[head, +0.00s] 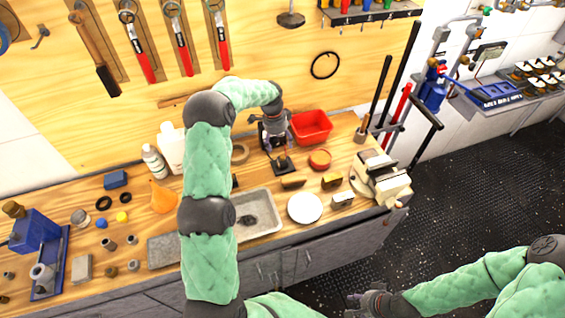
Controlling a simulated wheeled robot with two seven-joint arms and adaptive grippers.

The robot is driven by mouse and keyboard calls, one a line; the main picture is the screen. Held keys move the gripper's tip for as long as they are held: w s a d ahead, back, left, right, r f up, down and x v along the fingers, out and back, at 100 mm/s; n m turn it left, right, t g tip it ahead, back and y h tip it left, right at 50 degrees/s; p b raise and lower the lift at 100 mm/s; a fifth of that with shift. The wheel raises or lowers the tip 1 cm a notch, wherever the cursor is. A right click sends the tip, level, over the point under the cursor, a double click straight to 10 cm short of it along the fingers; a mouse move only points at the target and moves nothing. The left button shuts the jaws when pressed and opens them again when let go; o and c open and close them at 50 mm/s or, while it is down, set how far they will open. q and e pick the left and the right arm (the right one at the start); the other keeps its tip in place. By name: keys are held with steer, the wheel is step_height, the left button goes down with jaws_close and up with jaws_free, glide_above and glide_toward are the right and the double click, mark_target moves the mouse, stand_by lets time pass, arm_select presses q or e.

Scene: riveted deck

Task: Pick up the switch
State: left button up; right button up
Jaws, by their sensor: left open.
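A small dark block on a black base, which looks like the switch (283,163), sits on the wooden workbench near the red bin. My left arm reaches over the bench, and its gripper (274,146) points down just above and behind this block. The left gripper is open, with nothing seen between its fingers. At this size I cannot tell whether the fingers touch the block. My right gripper (366,304) is low at the bottom of the view, in front of the bench and far from the block. I cannot make out its finger opening.
A red bin (312,127) stands close behind right of the block. A tape ring (239,153), red ring (320,159), white plate (304,208), grey tray (262,216) and vise (381,180) surround it. White bottles (171,147) stand left of my left arm.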

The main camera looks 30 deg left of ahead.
arm_select(q)
glide_above(283, 156)
steer(key=s, duration=0.1)
step_height(283, 156, down, 6)
steer(key=shift+s+a+r, duration=0.15)
steer(key=shift+r, duration=0.1)
steer(key=shift+w+f, duration=0.15)
steer(key=shift+f, duration=0.75)
steer(key=shift+w+f, duration=0.2)
steer(key=shift+f, duration=0.7)
steer(key=shift+w+f, duration=0.15)
steer(key=shift+f, duration=0.75)
steer(key=shift+c, duration=0.3)
steer(key=c, duration=1.4)
steer(key=shift+o, duration=0.2)
steer(key=shift+r, duration=0.15)
